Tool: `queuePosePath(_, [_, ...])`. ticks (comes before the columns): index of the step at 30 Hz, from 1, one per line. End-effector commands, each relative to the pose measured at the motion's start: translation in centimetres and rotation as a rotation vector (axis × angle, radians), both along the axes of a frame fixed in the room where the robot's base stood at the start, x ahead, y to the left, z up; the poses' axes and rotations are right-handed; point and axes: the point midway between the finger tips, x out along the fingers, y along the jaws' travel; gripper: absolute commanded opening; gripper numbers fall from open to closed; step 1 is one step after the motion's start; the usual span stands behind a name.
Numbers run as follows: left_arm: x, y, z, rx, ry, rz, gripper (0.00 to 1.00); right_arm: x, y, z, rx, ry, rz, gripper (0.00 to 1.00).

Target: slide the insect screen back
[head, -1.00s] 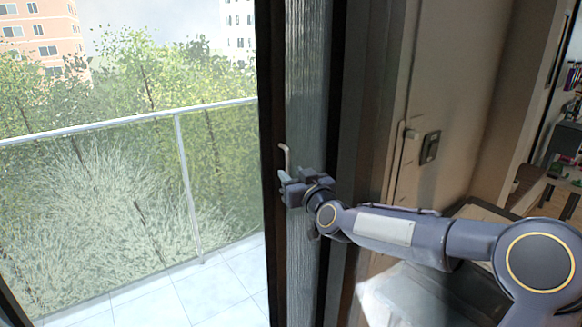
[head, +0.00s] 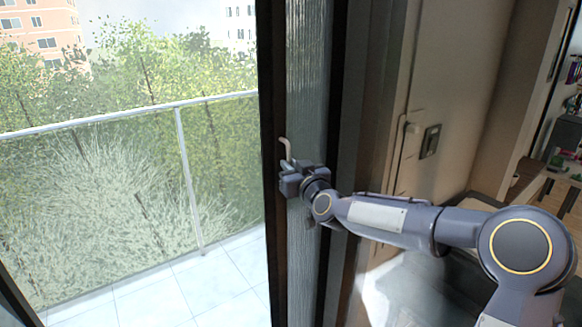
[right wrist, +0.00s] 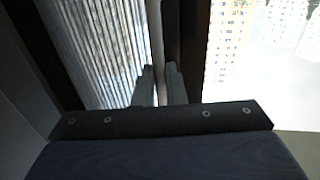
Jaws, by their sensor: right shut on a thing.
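The insect screen (head: 308,95) is a grey pleated mesh, bunched into a narrow upright strip at the middle of the head view. Its dark edge bar (head: 267,100) bears a pale handle (head: 286,150). My right gripper (head: 287,178) is shut on the handle at its lower part, and its fingers hide part of it. In the right wrist view, the handle (right wrist: 156,35) runs between the two fingertips (right wrist: 160,78), with the pleats (right wrist: 100,45) on the left. My left gripper is out of view.
Left of the screen the doorway is open onto a tiled balcony (head: 175,290) with a railing (head: 130,123). A dark door frame (head: 375,100) and a wall panel with a latch (head: 431,141) stand right of it, close to my right arm.

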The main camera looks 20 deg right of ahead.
Motion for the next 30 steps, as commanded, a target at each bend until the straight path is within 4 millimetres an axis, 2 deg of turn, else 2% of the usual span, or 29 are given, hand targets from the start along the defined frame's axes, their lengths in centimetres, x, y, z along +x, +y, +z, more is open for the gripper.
queuePosePath(2, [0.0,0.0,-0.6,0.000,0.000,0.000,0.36,0.2,-0.5,-0.2,0.000,-0.002,-0.001,0.00])
queuePosePath(6, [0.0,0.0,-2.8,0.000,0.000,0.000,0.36,1.0,-2.7,-0.5,0.001,-0.008,-0.003,0.00])
queuePosePath(9, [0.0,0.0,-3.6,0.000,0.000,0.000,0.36,1.5,-4.0,-0.3,0.001,-0.008,-0.004,0.00])
queuePosePath(12, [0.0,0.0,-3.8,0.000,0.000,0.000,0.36,1.6,-4.6,0.0,0.000,-0.004,-0.004,0.00])
queuePosePath(20, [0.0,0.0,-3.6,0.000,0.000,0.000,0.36,1.6,-4.6,0.1,0.000,-0.001,-0.002,0.00])
queuePosePath(21, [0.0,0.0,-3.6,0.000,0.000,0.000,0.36,1.6,-4.6,0.1,0.000,-0.001,-0.002,0.15])
queuePosePath(25, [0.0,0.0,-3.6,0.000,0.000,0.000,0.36,1.6,-4.5,0.1,0.000,-0.001,-0.002,0.32])
queuePosePath(30, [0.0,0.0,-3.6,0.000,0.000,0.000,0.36,1.6,-4.5,0.0,0.000,0.000,-0.001,0.32])
